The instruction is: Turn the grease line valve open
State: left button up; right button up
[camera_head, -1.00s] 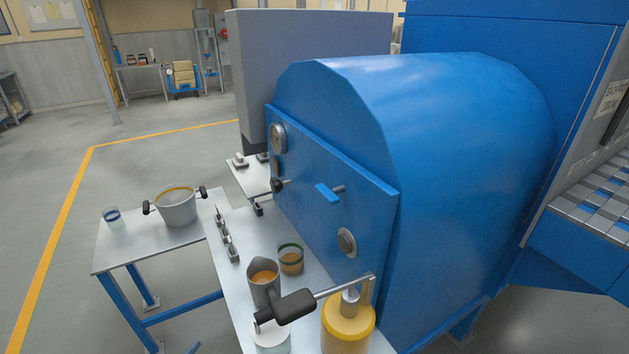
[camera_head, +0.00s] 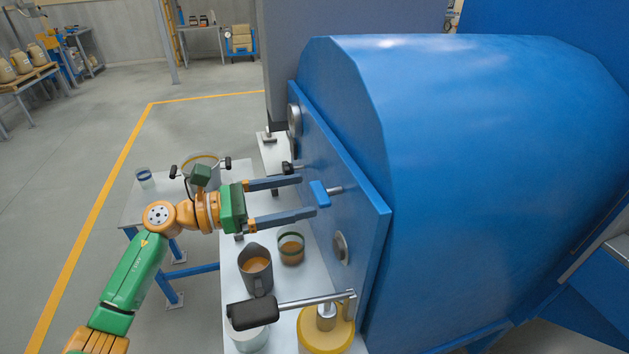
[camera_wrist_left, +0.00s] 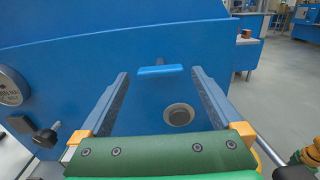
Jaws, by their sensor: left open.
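The grease line valve shows as a blue lever handle (camera_head: 320,193) on a short metal stem, on the front panel of the big blue housing. In the left wrist view the blue handle (camera_wrist_left: 160,71) lies level across the picture, beyond and between my fingertips. My left gripper (camera_head: 306,198) is open, with its two long fingers pointing at the panel on either side of the handle. It also shows in the left wrist view (camera_wrist_left: 158,72), with nothing between the fingers. I cannot see contact with the handle. My right gripper is not in view.
A black knob (camera_head: 289,168) and a round gauge (camera_head: 294,119) sit on the panel near the handle. Below stand a metal jug (camera_head: 256,270), a glass (camera_head: 291,248) and a yellow grease pot (camera_head: 327,332) with a long pump lever (camera_head: 300,302). A pot (camera_head: 201,160) stands behind my gripper.

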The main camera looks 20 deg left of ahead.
aim_at(313, 193)
pick_arm(q)
jog(key=x, duration=0.3)
jog(key=shift+w+d+p, duration=0.1)
jog(key=shift+d+p, duration=0.1)
jog(key=shift+p, duration=0.15)
jog(key=shift+f, duration=0.1)
jog(key=shift+a, duration=0.15)
jog(key=c, duration=1.1)
jog(key=shift+c, duration=0.2)
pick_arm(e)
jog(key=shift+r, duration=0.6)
